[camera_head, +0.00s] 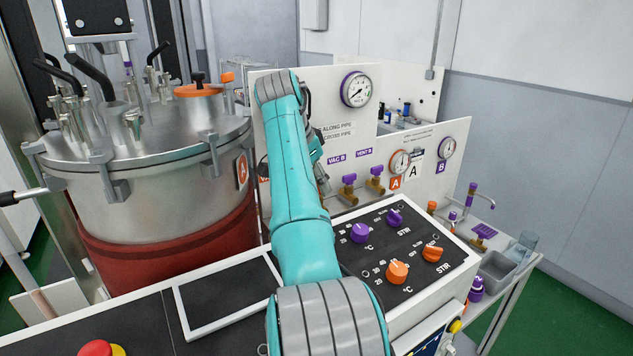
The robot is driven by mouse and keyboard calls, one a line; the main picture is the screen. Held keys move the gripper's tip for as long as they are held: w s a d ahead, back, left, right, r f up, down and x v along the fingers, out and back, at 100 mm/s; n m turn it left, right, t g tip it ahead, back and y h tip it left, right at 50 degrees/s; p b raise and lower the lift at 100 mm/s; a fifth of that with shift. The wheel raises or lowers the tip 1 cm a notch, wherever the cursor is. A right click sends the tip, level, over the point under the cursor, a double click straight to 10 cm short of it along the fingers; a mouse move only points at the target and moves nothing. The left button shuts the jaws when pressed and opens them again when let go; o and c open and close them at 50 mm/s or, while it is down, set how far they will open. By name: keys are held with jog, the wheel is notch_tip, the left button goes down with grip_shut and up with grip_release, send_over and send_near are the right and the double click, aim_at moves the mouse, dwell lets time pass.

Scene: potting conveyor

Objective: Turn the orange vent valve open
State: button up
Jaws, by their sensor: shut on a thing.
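My arm reaches across the middle of the view to the white valve panel (438,150). My gripper (321,178) is at this panel, left of the purple-handled valves, and mostly hidden behind my own forearm. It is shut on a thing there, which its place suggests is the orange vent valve. The orange valve itself is hidden behind my arm, so its handle angle cannot be told. The purple VAC B valve (348,188) and VENT B valve (375,180) show just right of the gripper, on brass bodies.
A steel vessel (170,195) with clamps stands left of my arm. A control box (415,240) with orange and purple knobs lies in front of the panel at right. Gauges (356,90) sit above and right. A red button (100,349) is at the front left.

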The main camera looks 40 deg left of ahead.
jog(key=o, duration=1.1)
jog(key=shift+o, duration=0.2)
jog(key=v, duration=1.2)
jog(key=shift+s, duration=0.1)
